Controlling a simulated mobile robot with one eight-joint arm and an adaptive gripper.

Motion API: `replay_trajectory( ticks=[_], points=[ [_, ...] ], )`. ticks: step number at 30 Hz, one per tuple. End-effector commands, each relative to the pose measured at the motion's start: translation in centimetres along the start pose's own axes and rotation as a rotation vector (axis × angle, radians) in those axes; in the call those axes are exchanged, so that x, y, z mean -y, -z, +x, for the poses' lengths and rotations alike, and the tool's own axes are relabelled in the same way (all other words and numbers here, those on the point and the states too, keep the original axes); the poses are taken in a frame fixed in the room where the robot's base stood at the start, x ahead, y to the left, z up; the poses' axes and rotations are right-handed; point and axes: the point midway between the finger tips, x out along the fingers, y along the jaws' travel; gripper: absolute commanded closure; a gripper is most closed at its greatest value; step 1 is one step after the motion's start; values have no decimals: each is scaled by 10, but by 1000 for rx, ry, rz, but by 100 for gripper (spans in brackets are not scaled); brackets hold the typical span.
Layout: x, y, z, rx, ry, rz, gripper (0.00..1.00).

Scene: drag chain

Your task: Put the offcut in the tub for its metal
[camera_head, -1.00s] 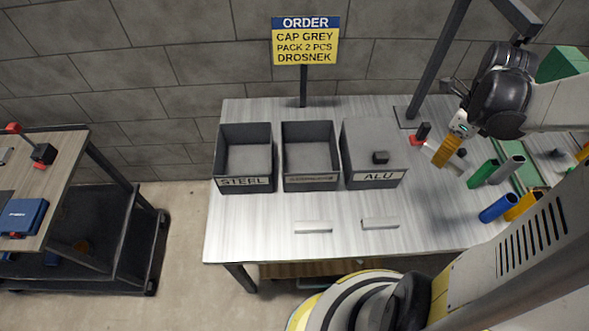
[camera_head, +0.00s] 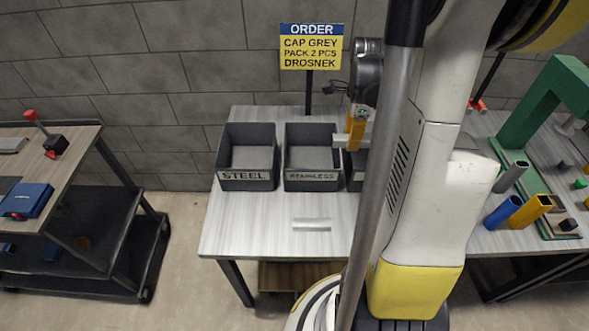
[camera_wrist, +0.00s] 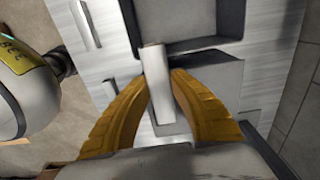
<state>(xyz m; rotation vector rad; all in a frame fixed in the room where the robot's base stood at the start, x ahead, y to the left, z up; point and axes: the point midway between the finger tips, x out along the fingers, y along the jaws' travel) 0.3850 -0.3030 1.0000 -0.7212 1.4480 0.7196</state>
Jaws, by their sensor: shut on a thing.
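My gripper (camera_head: 355,132) has yellow-orange fingers and is shut on a light grey bar, seemingly the offcut (camera_head: 345,142). The bar also shows between the fingers in the wrist view (camera_wrist: 157,82). In the head view they appear over the border between the middle and right tubs; the exact height is unclear. The dark grey STEEL tub (camera_head: 247,184) stands at the left and the STAINLESS tub (camera_head: 312,185) beside it. The tub labelled ALU earlier (camera_head: 355,184) is mostly hidden behind my arm. In the wrist view, a dark tub (camera_wrist: 190,47) lies past the bar's far end.
Another light grey bar (camera_head: 312,225) lies on the table (camera_head: 260,232) in front of the tubs. A blue cylinder (camera_head: 503,211), a yellow one (camera_head: 530,210) and a green frame (camera_head: 530,120) stand at the right. An order sign (camera_head: 311,47) rises behind the tubs.

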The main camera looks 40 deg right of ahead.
Motion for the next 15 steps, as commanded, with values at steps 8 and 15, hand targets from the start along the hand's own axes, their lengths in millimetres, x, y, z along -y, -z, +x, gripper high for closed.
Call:
replay_trajectory(
  ticks=[8, 15],
  points=[
    [17, -60, 41, 0, 0, -8, 100],
    [29, -102, 66, 0, 0, -4, 100]
  ],
)
